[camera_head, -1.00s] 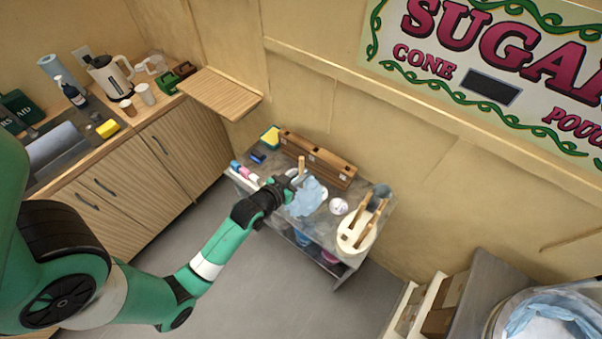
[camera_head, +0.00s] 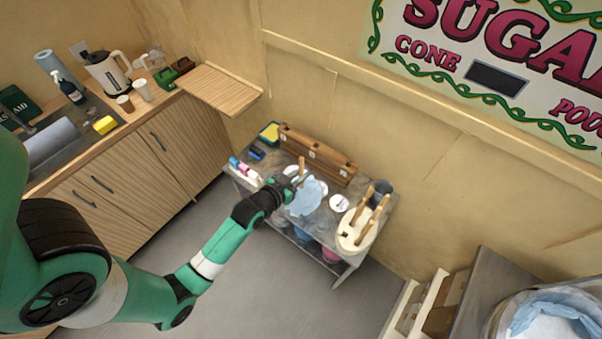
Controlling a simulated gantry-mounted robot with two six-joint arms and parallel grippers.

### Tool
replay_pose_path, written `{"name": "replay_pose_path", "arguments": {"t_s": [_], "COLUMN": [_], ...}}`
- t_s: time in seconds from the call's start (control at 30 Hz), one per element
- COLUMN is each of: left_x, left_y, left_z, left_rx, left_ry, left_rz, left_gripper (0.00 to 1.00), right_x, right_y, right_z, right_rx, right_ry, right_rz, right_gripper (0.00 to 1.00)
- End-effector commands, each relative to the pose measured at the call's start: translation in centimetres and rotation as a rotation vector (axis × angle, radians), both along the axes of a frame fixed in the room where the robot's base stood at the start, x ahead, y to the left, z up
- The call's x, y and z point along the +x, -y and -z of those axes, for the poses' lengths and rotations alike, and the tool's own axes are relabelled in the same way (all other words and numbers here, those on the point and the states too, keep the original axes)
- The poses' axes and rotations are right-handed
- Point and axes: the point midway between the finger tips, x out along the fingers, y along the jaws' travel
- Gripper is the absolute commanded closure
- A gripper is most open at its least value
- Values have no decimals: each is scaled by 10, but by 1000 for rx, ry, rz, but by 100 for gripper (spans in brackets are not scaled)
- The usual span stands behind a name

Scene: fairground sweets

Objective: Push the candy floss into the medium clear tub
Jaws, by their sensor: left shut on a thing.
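The pale blue candy floss (camera_head: 308,194) lies in a ragged mass on the grey table, just right of my left gripper. My left gripper (camera_head: 291,187) is shut on an upright wooden-handled tool (camera_head: 301,169). The handle rises above the jaws, against the floss's back left side in this view; its lower end is hidden. I cannot tell whether tool and floss touch. I cannot make out the medium clear tub; floss and gripper may cover it. My right gripper is out of view.
A cream stand (camera_head: 347,241) with several wooden handles sits at the table's right, beside a dark grey cup (camera_head: 382,188). A small round white item (camera_head: 339,202) lies between floss and stand. A wooden rack (camera_head: 318,154) lines the back. Pink and blue items (camera_head: 245,171) lie left.

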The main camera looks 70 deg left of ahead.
Motion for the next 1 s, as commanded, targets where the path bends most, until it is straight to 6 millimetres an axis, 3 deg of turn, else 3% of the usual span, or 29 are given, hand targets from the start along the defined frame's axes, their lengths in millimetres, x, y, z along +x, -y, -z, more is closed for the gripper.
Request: {"name": "replay_pose_path", "arguments": {"t_s": [0.8, 1.0], "left_x": [0, 0], "left_y": [0, 0], "left_z": [71, 80], "left_rx": [-1, 0], "left_ry": [-1, 0], "left_rz": [0, 0], "left_gripper": [100, 100], "right_x": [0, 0], "right_y": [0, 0], "right_z": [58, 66], "right_rx": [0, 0], "right_ry": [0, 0], "right_rz": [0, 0], "right_gripper": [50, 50]}}
